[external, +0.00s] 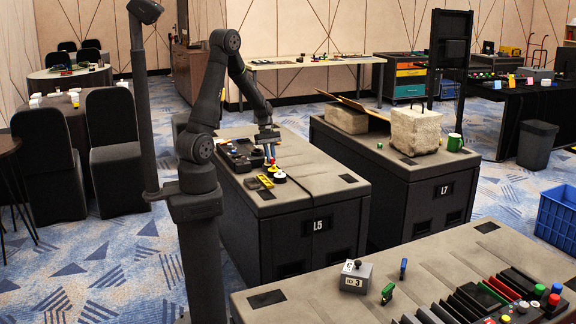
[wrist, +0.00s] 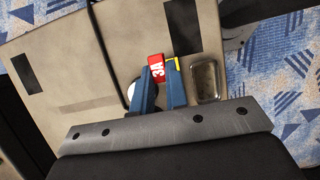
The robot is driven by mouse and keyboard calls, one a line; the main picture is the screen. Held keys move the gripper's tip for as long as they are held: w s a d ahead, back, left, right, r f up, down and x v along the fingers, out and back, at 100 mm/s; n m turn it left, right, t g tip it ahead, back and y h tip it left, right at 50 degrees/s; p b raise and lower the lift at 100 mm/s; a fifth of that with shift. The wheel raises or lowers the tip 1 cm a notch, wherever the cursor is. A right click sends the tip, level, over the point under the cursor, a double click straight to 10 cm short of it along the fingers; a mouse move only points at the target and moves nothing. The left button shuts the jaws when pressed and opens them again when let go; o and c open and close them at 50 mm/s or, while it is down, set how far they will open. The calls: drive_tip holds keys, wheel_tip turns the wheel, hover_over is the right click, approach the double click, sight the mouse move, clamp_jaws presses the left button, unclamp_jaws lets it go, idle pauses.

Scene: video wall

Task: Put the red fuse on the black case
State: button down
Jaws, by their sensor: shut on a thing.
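The red fuse (wrist: 156,68), marked 3A in white, is between the blue fingertips of my gripper (wrist: 160,76) in the wrist view. My gripper is shut on it. In the external view my gripper (external: 269,151) is over the L5 bench (external: 300,201), and the fuse is too small to make out clearly there. A black case-like object (external: 238,157) lies on that bench just left of my gripper. I cannot tell for sure that it is the black case.
A yellow item (external: 265,181) and a white-topped round piece (external: 279,177) lie in front of my gripper. A dark cable (wrist: 105,50) crosses the bench, and a shallow metallic dish (wrist: 206,80) shows right of the fingers. The bench's right part is clear.

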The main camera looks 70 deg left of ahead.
drive_tip(key=w+d, duration=0.5)
drive_tip(key=d, duration=0.5)
drive_tip(key=w+d, duration=0.6)
drive_tip(key=d, duration=0.5)
drive_tip(key=w+d, duration=0.5)
drive_tip(key=d, duration=0.5)
drive_tip(key=s+d, duration=0.4)
drive_tip(key=d, duration=0.9)
drive_tip(key=s+d, duration=0.4)
drive_tip(key=d, duration=0.9)
drive_tip(key=s+d, duration=0.4)
drive_tip(key=d, duration=0.9)
drive_tip(key=w+a+f, duration=0.1)
drive_tip(key=w+f, duration=0.1)
drive_tip(key=w, duration=0.1)
drive_tip(key=w+f, duration=0.3)
drive_tip(key=w, duration=0.1)
drive_tip(key=w+a+f, duration=0.1)
drive_tip(key=w+f, duration=0.1)
drive_tip(key=w, duration=0.1)
drive_tip(key=shift+w+a+f, duration=0.2)
drive_tip(key=shift+a+f, duration=0.05)
drive_tip(key=shift+a, duration=0.1)
drive_tip(key=shift+w+f, duration=0.1)
drive_tip(key=shift+f, duration=1.95)
